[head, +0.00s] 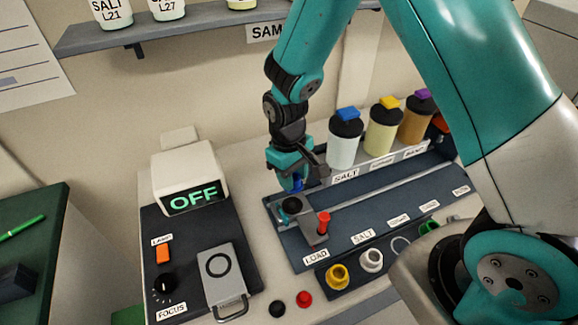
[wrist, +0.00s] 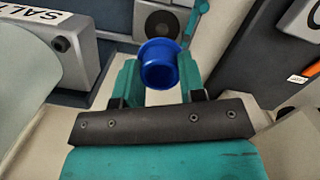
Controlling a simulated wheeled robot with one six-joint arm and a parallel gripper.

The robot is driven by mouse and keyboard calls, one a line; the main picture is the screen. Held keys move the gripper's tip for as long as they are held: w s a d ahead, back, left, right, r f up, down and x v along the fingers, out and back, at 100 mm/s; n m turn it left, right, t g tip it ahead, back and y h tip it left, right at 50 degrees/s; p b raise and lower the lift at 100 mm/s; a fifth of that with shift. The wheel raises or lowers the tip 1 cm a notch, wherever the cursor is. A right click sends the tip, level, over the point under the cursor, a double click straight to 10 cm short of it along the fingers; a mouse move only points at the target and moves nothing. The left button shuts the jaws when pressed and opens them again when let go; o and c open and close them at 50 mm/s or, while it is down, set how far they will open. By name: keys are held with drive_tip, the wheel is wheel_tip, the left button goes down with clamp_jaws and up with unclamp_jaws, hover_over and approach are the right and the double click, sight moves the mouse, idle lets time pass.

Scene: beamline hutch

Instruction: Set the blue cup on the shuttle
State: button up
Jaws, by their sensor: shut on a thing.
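My gripper (head: 290,176) is shut on the blue cup (head: 298,185), and only a small part of the cup shows below the fingers in the head view. In the wrist view the blue cup (wrist: 160,65) is held between the teal fingers, its open mouth facing the camera. The shuttle (head: 308,228) is a grey block with a dark round seat and a red knob, at the LOAD end of the dark rail. In the head view the cup appears just above and behind the seat.
Lidded jars (head: 345,145) stand behind the rail, by a SALT label. A tray with a yellow cup (head: 338,277), a white cup (head: 371,260) and others lies in front. A control box reading OFF (head: 190,185) stands left. A shelf (head: 190,30) hangs above.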

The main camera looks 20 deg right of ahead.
sight(293, 207)
drive_tip(key=shift+f+b, duration=2.7)
drive_tip(key=shift+f, duration=0.65)
drive_tip(key=shift+f+b, duration=0.35)
drive_tip(key=shift+f, duration=0.2)
drive_tip(key=o, duration=1)
drive_tip(key=shift+s+a, duration=0.1)
drive_tip(key=shift+r, duration=0.1)
